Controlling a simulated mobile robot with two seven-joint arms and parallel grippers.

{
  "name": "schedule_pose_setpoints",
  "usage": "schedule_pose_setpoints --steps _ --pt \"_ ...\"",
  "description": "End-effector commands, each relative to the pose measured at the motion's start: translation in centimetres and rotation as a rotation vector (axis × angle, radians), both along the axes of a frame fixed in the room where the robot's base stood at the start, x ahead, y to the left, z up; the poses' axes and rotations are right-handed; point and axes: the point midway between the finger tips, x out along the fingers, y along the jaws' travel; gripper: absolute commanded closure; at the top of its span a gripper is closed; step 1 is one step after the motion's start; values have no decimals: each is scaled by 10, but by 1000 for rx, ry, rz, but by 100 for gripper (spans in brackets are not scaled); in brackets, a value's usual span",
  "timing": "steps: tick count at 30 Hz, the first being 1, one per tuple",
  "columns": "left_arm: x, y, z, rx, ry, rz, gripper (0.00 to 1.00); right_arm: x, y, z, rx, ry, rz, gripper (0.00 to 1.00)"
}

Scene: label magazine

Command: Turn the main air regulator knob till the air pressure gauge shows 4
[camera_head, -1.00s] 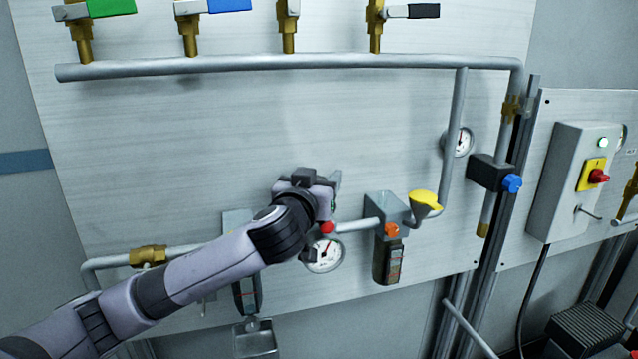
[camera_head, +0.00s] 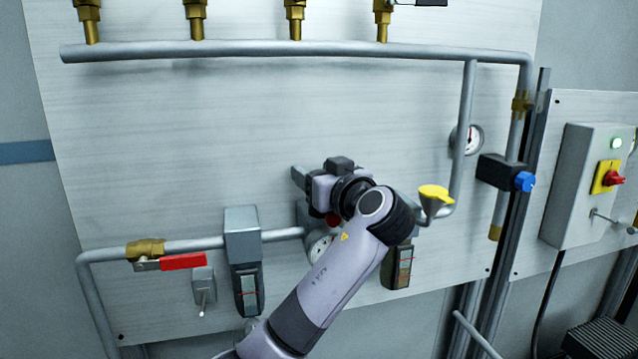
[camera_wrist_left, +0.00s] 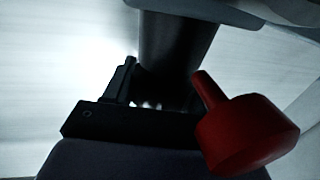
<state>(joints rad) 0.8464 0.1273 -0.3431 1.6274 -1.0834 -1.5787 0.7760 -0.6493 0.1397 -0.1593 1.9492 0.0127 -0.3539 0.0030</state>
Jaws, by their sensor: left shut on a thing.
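My left gripper (camera_head: 318,206) is at the regulator on the wall panel, just above the round air pressure gauge (camera_head: 319,247). It is shut on what looks like the regulator knob, mostly hidden in the head view. In the left wrist view, a dark cylinder (camera_wrist_left: 175,45) stands at the black fingers (camera_wrist_left: 145,97). A red capped part on a thin stem (camera_wrist_left: 245,135) is beside them; it shows as a small red spot (camera_head: 333,219) in the head view. My arm covers part of the gauge, and its reading cannot be made out. My right gripper is not in view.
A grey filter unit (camera_head: 242,235) and a red-handled valve (camera_head: 183,261) are on the pipe to the left. A yellow funnel-shaped part (camera_head: 435,195), another gauge (camera_head: 467,139) and a blue knob (camera_head: 524,181) are to the right. The panel above the gripper is clear.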

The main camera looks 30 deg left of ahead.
Motion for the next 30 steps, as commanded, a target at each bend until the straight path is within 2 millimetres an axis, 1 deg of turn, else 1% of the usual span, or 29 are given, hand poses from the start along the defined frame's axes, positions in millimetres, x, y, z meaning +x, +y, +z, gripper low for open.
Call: schedule_pose_setpoints --steps 1,3,10,26,27,29,30 --pt "0 -1 -2 0 2 28 74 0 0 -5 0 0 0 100" --pt "0 0 -2 0 2 65 74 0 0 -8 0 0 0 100" --pt "-2 1 0 2 -1 143 74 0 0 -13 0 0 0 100" --pt "-3 2 1 3 -3 167 74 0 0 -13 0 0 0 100" --pt "-3 2 1 4 -4 167 40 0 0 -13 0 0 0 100" --pt "-3 2 1 3 -3 167 23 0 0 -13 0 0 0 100" --pt "-3 2 1 3 -3 167 23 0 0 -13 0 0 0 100"
